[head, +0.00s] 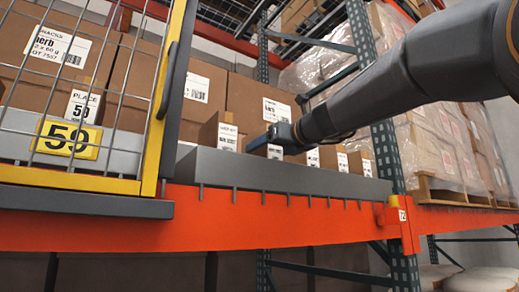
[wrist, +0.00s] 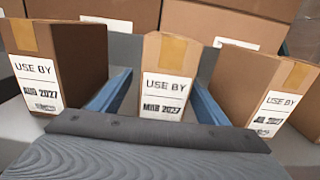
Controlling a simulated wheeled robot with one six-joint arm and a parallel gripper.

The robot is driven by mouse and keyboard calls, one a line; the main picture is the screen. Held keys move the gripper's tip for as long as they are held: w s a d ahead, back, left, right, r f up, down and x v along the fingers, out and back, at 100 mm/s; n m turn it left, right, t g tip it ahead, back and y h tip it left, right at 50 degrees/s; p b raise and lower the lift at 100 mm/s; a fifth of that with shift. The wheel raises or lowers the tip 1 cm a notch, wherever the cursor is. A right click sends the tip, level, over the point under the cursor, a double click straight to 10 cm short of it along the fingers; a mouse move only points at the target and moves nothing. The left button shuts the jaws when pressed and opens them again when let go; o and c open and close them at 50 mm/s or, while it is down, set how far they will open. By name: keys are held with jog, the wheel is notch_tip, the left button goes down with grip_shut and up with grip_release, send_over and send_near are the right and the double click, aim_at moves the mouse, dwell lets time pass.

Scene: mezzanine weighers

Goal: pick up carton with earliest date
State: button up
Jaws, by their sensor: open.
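In the wrist view a small brown carton (wrist: 165,60) stands upright in the middle, with a label that appears to read USE BY MAR 2027. My gripper (wrist: 158,95) is open, with one blue finger on each side of this carton; I cannot tell whether they touch it. A left carton (wrist: 75,60) reads USE BY, apparently AUG 2027. A right carton (wrist: 262,85) reads USE BY 2027, its month blurred, perhaps JUL. In the head view my gripper (head: 270,138) is at the row of small cartons, hiding part of one.
The small cartons stand behind a grey shelf lip (head: 285,172) above an orange beam (head: 270,215). Larger boxes (head: 259,100) stand close behind them. A yellow-framed mesh gate (head: 160,100) marked 59 is on the left. A rack upright (head: 384,150) is on the right.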

jog(key=p+x, duration=0.1)
jog(key=x, duration=0.3)
jog(key=shift+w+d+r, duration=0.1)
jog(key=shift+w, duration=0.05)
jog(key=shift+c, duration=0.2)
jog(key=c, duration=1.4)
